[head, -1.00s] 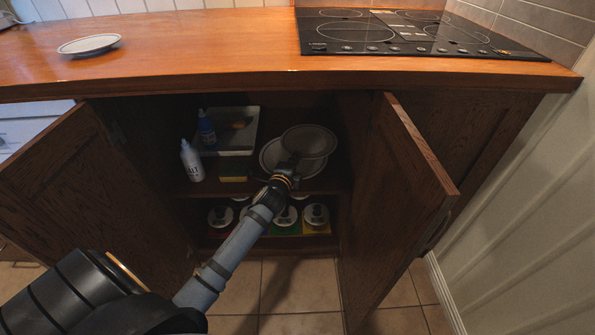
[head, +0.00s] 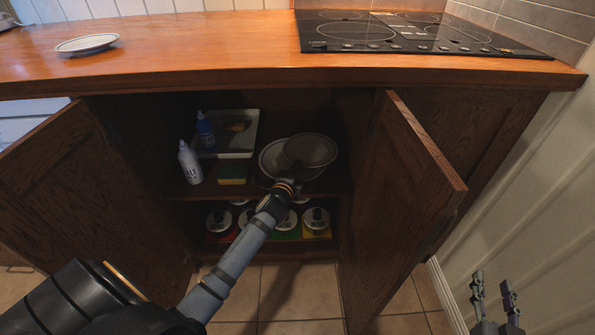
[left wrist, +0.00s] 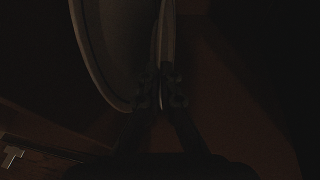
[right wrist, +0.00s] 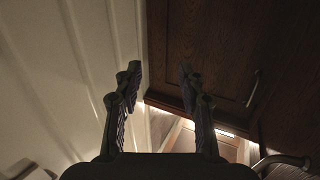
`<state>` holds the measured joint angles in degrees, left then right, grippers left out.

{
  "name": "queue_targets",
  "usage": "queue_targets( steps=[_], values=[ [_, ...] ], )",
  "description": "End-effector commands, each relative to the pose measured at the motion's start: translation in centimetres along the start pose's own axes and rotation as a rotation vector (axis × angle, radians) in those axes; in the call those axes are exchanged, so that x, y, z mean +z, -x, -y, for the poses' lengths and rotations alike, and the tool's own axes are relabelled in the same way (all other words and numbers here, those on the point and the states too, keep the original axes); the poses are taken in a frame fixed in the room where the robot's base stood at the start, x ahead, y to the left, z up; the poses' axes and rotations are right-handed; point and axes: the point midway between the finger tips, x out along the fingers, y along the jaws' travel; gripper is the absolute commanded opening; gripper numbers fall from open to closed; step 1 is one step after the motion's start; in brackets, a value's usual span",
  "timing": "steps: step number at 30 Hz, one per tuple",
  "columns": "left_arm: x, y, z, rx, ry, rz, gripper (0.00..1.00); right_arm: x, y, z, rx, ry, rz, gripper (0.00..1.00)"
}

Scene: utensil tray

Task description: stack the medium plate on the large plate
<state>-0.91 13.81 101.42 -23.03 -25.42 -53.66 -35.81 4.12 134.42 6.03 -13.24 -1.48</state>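The medium plate (head: 314,149), pale with a darker rim, is inside the open cabinet, over the right part of the large plate (head: 268,160), which lies on the upper shelf. My left gripper (head: 297,178) is at the medium plate's near edge. In the dark left wrist view, the left gripper's fingers (left wrist: 160,92) close on the medium plate's rim (left wrist: 165,50); the large plate (left wrist: 92,50) is beside it on the left. I cannot tell whether the plates touch. My right gripper (head: 494,288) is open and empty, outside the cabinet; it also shows in the right wrist view (right wrist: 157,80).
A white bottle (head: 189,163), a blue bottle (head: 205,132), a tray (head: 240,132) and a sponge (head: 233,172) stand left of the plates. Several jars fill the lower shelf. Open doors (head: 415,190) flank the opening. Another plate (head: 87,43) lies on the counter.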

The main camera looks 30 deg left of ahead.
Motion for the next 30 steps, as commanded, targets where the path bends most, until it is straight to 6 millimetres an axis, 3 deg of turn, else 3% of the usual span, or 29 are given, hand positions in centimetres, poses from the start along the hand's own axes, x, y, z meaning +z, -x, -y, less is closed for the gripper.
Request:
queue_targets(
  steps=[4,9,30],
  values=[
    [0.0,-0.1,-0.5,-0.003,0.000,-0.001,0.00,-3.2,-0.3,0.0,0.002,0.012,-0.132,0.40],
    [-0.1,-0.1,-0.7,-0.003,0.000,-0.001,0.00,-5.3,-0.2,0.0,0.002,0.018,-0.210,0.40],
    [-0.1,-0.2,-1.0,-0.004,0.000,-0.002,0.00,-6.5,0.0,0.0,0.002,0.021,-0.260,0.40]
  ],
)
